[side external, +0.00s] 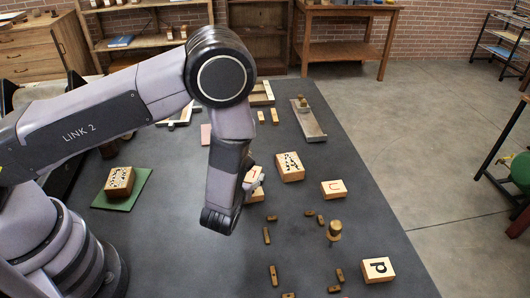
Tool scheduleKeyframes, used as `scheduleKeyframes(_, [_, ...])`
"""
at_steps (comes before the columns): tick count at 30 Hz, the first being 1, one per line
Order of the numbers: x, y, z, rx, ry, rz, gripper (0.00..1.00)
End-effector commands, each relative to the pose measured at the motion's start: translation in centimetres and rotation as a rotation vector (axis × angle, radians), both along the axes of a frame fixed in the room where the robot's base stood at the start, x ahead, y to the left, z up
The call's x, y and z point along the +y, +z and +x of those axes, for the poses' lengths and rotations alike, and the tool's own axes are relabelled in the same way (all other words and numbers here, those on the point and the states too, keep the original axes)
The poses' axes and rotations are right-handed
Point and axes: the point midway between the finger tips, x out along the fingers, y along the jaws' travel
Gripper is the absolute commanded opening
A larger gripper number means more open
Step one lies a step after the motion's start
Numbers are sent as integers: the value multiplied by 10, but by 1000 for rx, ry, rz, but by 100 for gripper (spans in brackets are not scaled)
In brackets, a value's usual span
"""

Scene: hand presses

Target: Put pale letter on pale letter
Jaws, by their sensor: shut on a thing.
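My gripper (247,186) is low over the middle of the table, partly hidden by my own wrist. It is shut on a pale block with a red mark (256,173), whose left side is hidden. A second pale block face (258,195) shows just below it; I cannot tell whether the two touch or are one piece. A pale block with a red letter (332,188) lies to the right. A pale block with a black letter (377,268) lies near the front right.
A block with dark characters (290,165) stands just behind right of my gripper. A similar block (119,180) sits on a green mat (134,200). A brass knobbed piece (335,231) and several small brown bars (273,275) lie in front. A metal tray (308,122) is behind.

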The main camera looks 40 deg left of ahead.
Motion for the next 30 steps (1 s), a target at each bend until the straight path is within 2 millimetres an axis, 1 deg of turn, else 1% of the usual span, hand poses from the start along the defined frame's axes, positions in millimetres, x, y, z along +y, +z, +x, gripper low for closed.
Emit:
scheduleKeyframes(3, [1,-17,0,0,1,1,14])
scheduleKeyframes(7, [1,-34,0,-1,1,1,14])
scheduleKeyframes(9, [1,-37,0,-1,0,0,14])
scheduleKeyframes(16, [1,-37,0,-1,0,0,14])
scheduleKeyframes(20, [1,-40,0,-1,0,0,14])
scheduleKeyframes(21, [1,-40,0,-1,0,0,53])
scheduleKeyframes(26, [1,-40,0,-1,0,0,74])
scheduleKeyframes(30, [1,-40,0,-1,0,0,74])
